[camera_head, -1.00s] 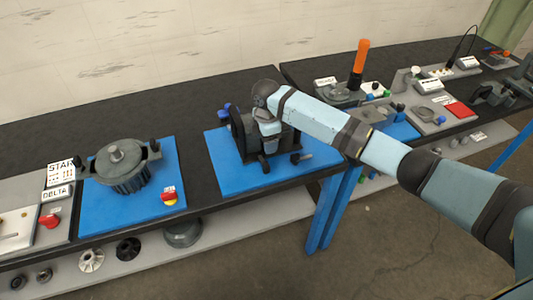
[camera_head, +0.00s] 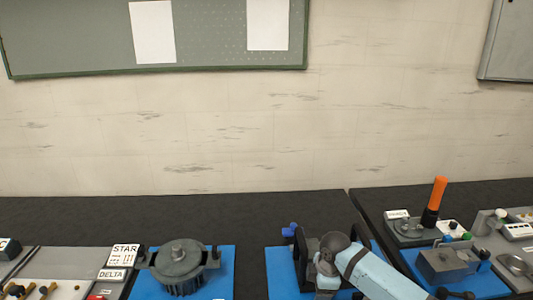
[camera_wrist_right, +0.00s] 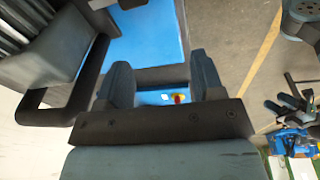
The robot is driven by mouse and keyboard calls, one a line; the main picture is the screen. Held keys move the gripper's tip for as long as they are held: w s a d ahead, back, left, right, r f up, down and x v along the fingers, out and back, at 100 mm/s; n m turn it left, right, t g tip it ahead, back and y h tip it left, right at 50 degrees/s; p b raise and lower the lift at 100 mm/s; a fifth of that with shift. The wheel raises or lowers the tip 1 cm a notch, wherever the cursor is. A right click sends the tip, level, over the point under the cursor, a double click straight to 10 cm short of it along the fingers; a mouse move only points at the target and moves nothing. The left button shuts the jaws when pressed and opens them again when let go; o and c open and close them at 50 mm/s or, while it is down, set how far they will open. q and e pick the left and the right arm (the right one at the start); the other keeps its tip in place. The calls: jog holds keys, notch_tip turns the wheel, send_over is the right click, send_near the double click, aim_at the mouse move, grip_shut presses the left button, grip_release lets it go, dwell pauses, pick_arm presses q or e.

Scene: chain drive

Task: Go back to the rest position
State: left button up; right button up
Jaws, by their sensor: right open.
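My right arm (camera_head: 365,275) comes in from the lower right of the head view and ends at a dark unit (camera_head: 303,245) on a blue board (camera_head: 281,262). In that view its wrist hides most of the unit, and its fingertips are hidden. A dark grey body with a black handle-like bar (camera_wrist_right: 40,110) lies close on the left of that view, beside the fingers. My left gripper is in neither view.
A finned motor (camera_head: 180,265) sits on another blue board, beside STAR and DELTA labels (camera_head: 122,257). An orange-handled device (camera_head: 438,192) stands on the right table. The black table top (camera_head: 90,215) is clear toward the wall. The floor (camera_wrist_right: 235,40) shows in the wrist view.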

jog(key=s+a+f+m+t+y, duration=0.2)
jog(key=s+a+f+m, duration=0.1)
jog(key=s+f, duration=0.35)
jog(key=s+a+f+m+t+y, duration=0.2)
jog(key=s+f+m, duration=0.1)
jog(key=s+f, duration=0.3)
jog(key=s+d+m+t+h, duration=0.1)
jog(key=s+d+m+t, duration=0.2)
jog(key=s, duration=0.6)
jog(key=s+d+m+t+h, duration=0.1)
jog(key=s+d+m+t, duration=0.2)
jog(key=s, duration=0.7)
jog(key=shift+d+r+m, duration=0.35)
jog(key=shift+d+m, duration=0.8)
jog(key=shift+m, duration=0.05)
